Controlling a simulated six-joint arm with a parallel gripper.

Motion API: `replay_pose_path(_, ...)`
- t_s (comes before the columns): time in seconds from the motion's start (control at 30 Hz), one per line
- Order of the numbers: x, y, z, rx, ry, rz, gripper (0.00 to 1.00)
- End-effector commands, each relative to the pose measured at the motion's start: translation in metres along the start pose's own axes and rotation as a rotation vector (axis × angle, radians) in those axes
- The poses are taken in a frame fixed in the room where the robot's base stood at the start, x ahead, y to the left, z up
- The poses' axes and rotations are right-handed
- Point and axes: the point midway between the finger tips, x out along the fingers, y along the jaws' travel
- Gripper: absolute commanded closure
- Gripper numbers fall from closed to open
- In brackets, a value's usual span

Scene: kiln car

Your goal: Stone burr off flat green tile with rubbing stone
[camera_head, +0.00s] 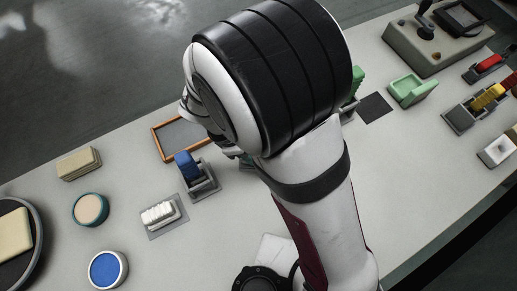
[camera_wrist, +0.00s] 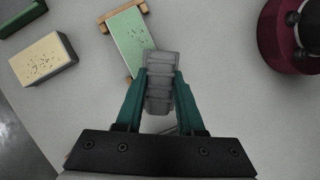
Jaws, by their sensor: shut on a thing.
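My gripper (camera_wrist: 160,95) shows in the wrist view with its two teal fingers shut on a grey ribbed block, which looks like the rubbing stone (camera_wrist: 161,70). The flat green tile (camera_wrist: 131,37) has dark specks and lies between small wooden corner blocks (camera_wrist: 103,23). The stone overlaps the tile's lower right edge in this view; I cannot tell whether they touch. I cannot single out a burr among the specks. In the head view my arm hides the gripper, the stone and most of the tile area.
A cream speckled block (camera_wrist: 44,61) lies left of the tile. In the head view, a wood-framed grey panel (camera_head: 181,138), a blue-topped holder (camera_head: 188,166), a white ribbed block (camera_head: 158,213) and a blue round dish (camera_head: 107,270) stand left of my arm. A green piece (camera_head: 408,91) stands right.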

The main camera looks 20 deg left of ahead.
Motion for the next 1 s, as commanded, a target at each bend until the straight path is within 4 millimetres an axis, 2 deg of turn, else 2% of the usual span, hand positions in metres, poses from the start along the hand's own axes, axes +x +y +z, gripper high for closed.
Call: replay_pose_path(1.0, 0.0074, 0.0002, -0.0028, -0.001, -0.001, 0.0, 1.0)
